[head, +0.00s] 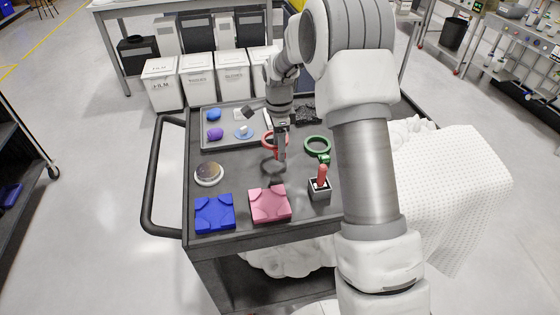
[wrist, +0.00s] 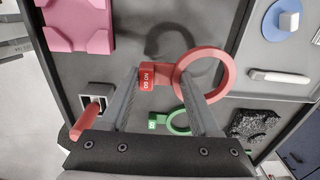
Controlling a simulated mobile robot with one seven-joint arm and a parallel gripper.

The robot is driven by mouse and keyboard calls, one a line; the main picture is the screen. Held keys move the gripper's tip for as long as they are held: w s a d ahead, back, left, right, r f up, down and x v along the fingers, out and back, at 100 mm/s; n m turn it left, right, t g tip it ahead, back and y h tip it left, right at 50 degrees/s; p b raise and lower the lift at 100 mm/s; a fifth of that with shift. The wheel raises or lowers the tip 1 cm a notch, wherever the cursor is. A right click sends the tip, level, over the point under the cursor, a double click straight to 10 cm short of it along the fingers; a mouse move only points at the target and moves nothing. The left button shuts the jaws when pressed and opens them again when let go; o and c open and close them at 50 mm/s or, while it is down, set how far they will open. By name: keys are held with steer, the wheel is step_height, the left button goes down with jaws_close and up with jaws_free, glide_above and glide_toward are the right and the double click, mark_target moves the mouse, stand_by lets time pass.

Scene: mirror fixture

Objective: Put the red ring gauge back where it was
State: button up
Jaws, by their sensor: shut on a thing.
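The red ring gauge (wrist: 227,70) is in my gripper (wrist: 160,77). In the wrist view its red "NO GO" tag lies between the two fingers, and its ring extends to the right past the right finger. In the head view the red ring (head: 265,139) shows beside my gripper (head: 281,158), partly hidden by it. A shadow on the cart top below suggests it is held above the surface. The green ring gauge (head: 317,145) lies on the cart to the right; it also shows in the wrist view (wrist: 178,131), below the red one.
On the cart (head: 240,178) are a pink block (head: 269,204), a blue block (head: 214,214), a round mirror (head: 208,173) and a dark square holder (head: 320,193) with a red handle upright. A tray (head: 212,146) with small parts stands behind. Bare cart top lies under the gripper.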

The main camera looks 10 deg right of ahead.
mark_target(279, 169)
steer(key=shift+f, duration=3)
steer(key=shift+f, duration=0.15)
steer(key=o, duration=1.4)
steer(key=shift+o, duration=0.2)
